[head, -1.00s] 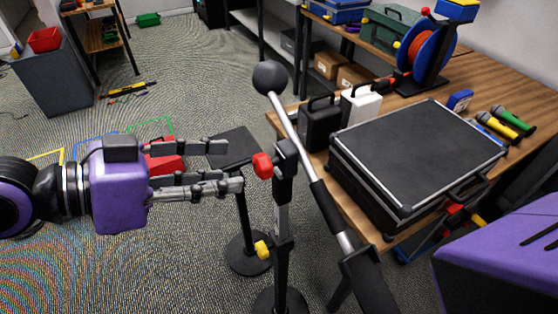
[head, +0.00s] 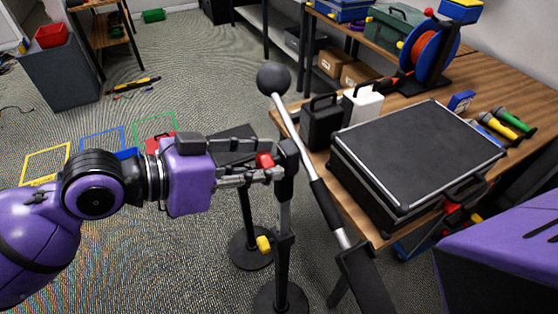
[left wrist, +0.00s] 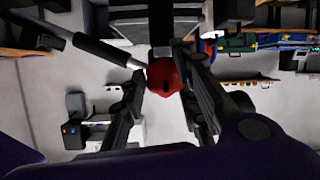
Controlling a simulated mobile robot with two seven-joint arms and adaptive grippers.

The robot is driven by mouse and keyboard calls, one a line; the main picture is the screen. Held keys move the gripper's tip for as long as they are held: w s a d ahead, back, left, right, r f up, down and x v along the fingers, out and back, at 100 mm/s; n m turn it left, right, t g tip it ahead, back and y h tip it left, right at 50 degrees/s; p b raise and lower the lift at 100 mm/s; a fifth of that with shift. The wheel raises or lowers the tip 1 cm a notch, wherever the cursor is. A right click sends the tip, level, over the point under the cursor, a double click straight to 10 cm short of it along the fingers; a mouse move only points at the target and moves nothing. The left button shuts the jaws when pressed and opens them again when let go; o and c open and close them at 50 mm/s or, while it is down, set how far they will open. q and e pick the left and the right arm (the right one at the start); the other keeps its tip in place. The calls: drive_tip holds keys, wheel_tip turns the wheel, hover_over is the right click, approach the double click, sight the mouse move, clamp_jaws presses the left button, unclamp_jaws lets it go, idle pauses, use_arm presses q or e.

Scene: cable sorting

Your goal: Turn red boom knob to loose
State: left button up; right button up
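The red boom knob (head: 265,160) sits at the top of the microphone stand (head: 285,210), beside the clamp where the tilted boom (head: 320,200) crosses. My left gripper (head: 261,158) reaches in from the left, with its fingers on either side of the knob. In the left wrist view the red knob (left wrist: 167,77) lies between the fingertips of the open gripper (left wrist: 163,73), close to the right finger. Firm contact cannot be told. The fingers hide part of the knob in the head view. My right gripper is not in view.
A round black counterweight (head: 273,79) tops the boom. A yellow knob (head: 263,244) is lower on the stand. A black case (head: 420,150) lies on the wooden table (head: 400,98) to the right. Coloured floor outlines (head: 48,162) lie at the left.

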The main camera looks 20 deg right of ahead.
use_arm(q)
drive_tip(key=shift+s, duration=0.1)
clamp_jaws()
drive_tip(key=shift+g, duration=0.3)
drive_tip(key=shift+d+n, duration=0.1)
drive_tip(key=shift+n, duration=0.4)
drive_tip(key=n+g, duration=0.1)
drive_tip(key=n, duration=0.1)
drive_tip(key=n+g, duration=0.2)
drive_tip(key=shift+w+r, duration=0.2)
drive_tip(key=n, duration=0.1)
drive_tip(key=n+g+h, duration=0.1)
drive_tip(key=n+g, duration=0.1)
drive_tip(key=n, duration=0.1)
drive_tip(key=shift+w+r+h, duration=0.15)
drive_tip(key=shift+w+h, duration=0.15)
drive_tip(key=shift+w+r+n+g+h, duration=0.15)
drive_tip(key=shift+n+g+h, duration=0.2)
drive_tip(key=shift+n, duration=0.65)
drive_tip(key=shift+w+f+n+g+h, duration=0.1)
drive_tip(key=shift+n+g+h, duration=0.25)
drive_tip(key=shift+n, duration=0.65)
